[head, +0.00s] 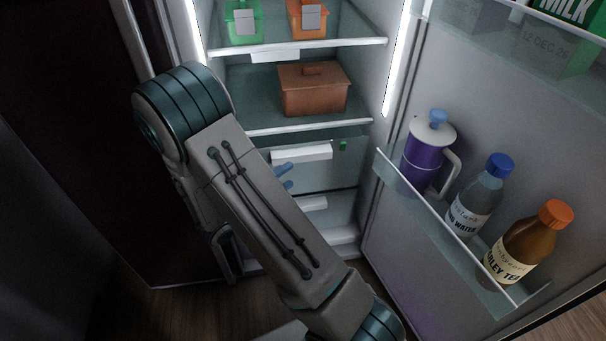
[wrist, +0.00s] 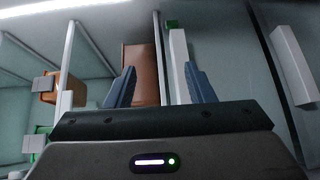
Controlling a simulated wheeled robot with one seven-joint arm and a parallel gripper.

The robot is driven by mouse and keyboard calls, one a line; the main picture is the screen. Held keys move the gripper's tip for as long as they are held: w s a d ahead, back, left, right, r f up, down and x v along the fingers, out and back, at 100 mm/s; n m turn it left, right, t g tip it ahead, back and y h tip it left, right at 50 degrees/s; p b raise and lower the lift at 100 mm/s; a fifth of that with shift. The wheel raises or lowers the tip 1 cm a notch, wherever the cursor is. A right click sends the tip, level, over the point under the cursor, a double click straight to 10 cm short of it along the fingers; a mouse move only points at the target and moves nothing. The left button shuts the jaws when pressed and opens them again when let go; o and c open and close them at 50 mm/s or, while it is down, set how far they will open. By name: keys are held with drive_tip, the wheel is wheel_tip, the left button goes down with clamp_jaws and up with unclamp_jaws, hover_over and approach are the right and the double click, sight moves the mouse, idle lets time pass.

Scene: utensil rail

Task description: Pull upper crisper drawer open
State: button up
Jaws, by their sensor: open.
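The upper crisper drawer (head: 335,174) is a clear, greyish front below the fridge shelves. It looks pushed in. Its white bar handle (head: 302,152) runs along its top. In the wrist view the handle (wrist: 178,65) appears between my two blue fingers, closer to the right finger. My gripper (head: 285,175) is open and empty, just in front of the drawer near the handle's left part. It also shows in the wrist view (wrist: 160,84). I cannot tell whether a finger touches the handle. My forearm hides the drawer's left side.
A lower drawer handle (head: 313,203) sits below. A brown box (head: 313,90) stands on the shelf above. The open fridge door at right holds a purple jug (head: 428,158), a water bottle (head: 476,200) and a tea bottle (head: 522,248). A dark panel (head: 75,150) is at left.

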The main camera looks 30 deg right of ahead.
sight(303, 159)
wheel_tip(303, 159, down, 5)
drive_tip(key=w+a+n+t+b, duration=0.1)
drive_tip(key=w+a+t, duration=0.1)
drive_tip(key=t, duration=0.1)
drive_tip(key=b+x, duration=0.2)
drive_tip(key=x, duration=1.2)
drive_tip(key=shift+w+a+f+b, duration=0.1)
drive_tip(key=shift+f+b, duration=0.05)
drive_tip(key=shift+b, duration=0.25)
clamp_jaws()
